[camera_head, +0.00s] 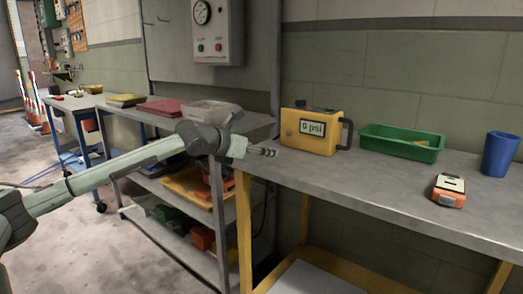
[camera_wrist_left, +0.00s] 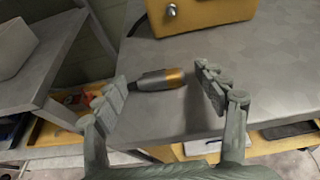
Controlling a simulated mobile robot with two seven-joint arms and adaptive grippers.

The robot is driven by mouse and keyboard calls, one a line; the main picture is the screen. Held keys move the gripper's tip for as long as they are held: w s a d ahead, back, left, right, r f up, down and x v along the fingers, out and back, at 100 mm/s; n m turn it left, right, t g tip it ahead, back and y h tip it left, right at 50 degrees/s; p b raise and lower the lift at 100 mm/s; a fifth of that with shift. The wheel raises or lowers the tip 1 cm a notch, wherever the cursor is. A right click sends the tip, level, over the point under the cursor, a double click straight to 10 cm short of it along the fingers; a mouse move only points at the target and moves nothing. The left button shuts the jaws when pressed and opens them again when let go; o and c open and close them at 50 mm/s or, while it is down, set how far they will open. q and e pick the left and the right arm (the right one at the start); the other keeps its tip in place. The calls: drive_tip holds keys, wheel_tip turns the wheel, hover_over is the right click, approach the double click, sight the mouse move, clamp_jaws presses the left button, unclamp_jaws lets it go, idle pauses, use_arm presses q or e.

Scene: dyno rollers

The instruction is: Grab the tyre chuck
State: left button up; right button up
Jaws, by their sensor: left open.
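The tyre chuck (camera_wrist_left: 157,80), a grey cylinder with a brass-coloured end, lies on its side on the metal bench in the left wrist view. My left gripper (camera_wrist_left: 162,78) is open, with one finger on each side of the chuck in that view. In the head view my left gripper (camera_head: 264,152) is over the bench's left end, in front of the yellow "0 psi" box (camera_head: 309,131). I cannot make out the chuck there. My right gripper is not in view.
On the bench (camera_head: 375,182) stand a green tray (camera_head: 398,148), an orange-and-grey device (camera_head: 449,190) and a blue cup (camera_head: 499,154). The bench's front middle is clear. A grey shelf cart (camera_head: 133,110) with bins stands to the left. A gauge panel (camera_head: 216,32) hangs behind.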

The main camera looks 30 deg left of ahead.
use_arm(q)
drive_tip(key=shift+c, duration=0.3)
drive_tip(key=c, duration=1.2)
